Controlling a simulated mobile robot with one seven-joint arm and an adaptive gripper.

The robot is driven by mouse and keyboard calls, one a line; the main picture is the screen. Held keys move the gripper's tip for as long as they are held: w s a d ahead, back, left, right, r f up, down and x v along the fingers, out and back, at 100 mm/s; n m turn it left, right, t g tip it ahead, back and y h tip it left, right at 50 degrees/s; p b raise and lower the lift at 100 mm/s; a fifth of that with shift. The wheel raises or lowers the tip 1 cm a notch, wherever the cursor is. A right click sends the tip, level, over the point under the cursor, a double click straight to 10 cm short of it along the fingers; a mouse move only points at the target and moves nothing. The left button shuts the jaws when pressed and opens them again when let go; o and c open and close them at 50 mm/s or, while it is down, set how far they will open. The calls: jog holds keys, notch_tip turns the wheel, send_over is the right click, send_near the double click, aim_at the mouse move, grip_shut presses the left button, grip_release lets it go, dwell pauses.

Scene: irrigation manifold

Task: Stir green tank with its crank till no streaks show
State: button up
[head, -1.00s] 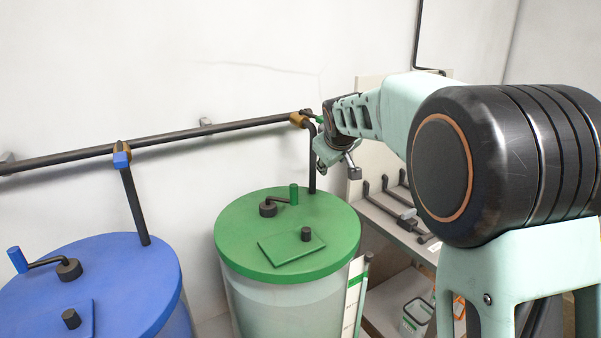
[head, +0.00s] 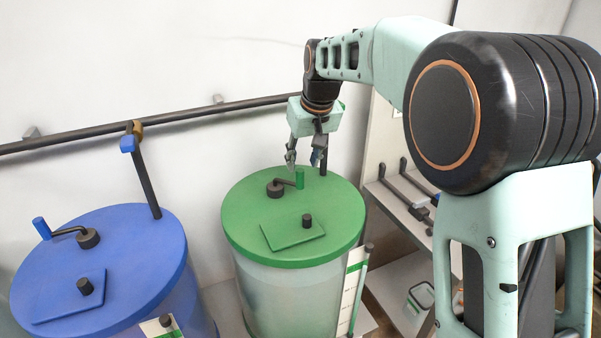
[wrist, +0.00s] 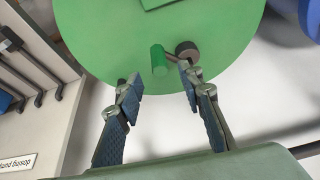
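The green tank has a green lid (head: 338,232) and a pale, translucent body (head: 290,298). Its crank has a dark hub (head: 275,189) and an upright green handle (head: 300,179) near the lid's back edge. In the wrist view the green handle (wrist: 158,60) and hub (wrist: 187,50) lie just beyond my fingertips. My gripper (head: 305,162) points down above the back of the lid, open and empty. In the wrist view its two fingers (wrist: 161,84) stand apart with nothing between the tips. I cannot tell whether streaks show inside the tank.
A blue tank (head: 130,250) with its own crank stands to the left. A dark pipe (head: 200,113) runs along the wall behind. A shelf (head: 395,212) with dark pipe parts is at right. A green-and-white strip (head: 352,290) stands beside the green tank.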

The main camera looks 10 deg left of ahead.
aim_at(301, 171)
jog(key=x, duration=0.6)
jog(key=shift+w+a+f+p, duration=0.1)
jog(key=shift+w+f+p, duration=0.1)
jog(key=shift+f+p, duration=0.15)
grip_shut()
